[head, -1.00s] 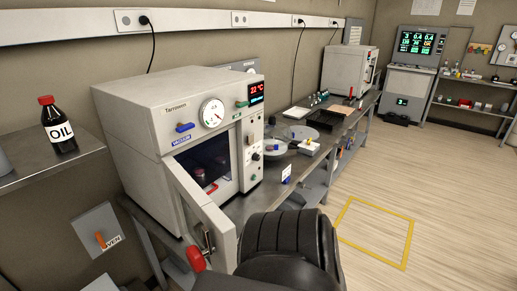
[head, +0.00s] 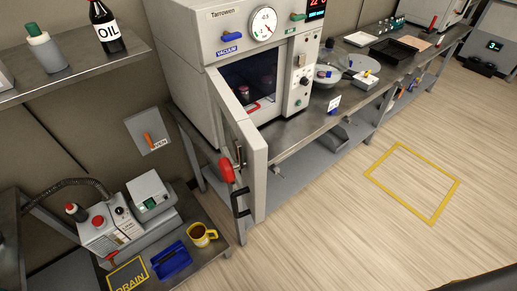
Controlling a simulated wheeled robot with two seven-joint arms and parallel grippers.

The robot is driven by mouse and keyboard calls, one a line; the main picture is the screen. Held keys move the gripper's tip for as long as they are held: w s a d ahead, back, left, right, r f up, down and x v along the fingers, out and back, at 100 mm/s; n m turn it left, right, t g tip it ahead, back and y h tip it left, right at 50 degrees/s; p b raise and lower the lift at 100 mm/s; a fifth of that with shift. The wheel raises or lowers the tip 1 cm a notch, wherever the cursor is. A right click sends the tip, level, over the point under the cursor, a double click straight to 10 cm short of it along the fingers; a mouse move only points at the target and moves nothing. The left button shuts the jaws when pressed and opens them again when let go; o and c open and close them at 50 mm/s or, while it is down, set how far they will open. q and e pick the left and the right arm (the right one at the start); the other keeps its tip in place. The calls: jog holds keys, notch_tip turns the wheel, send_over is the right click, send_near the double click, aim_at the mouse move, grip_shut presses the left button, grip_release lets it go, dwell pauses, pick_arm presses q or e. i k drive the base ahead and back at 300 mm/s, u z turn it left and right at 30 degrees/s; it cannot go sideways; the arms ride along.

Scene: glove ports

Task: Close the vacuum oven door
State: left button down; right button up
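The vacuum oven (head: 192,62) is a pale grey box on a metal bench, with a round gauge and a blue VACUUM tag on its front. Its door (head: 256,178) stands wide open, swung out toward me from the left side of the opening. A red knob (head: 227,170) and a black handle (head: 240,202) are on the door. Inside the dark chamber (head: 252,80) are small reddish-capped items, partly hidden. Neither of my grippers shows in the head view.
A shelf above carries bottles (head: 105,28). Open floor with a yellow outlined square (head: 412,183) lies right of the door.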

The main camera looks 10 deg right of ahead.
aim_at(232, 122)
jog(key=i, duration=0.5)
jog(key=u, duration=0.9)
jog(key=k, duration=0.9)
jog(key=z, duration=1)
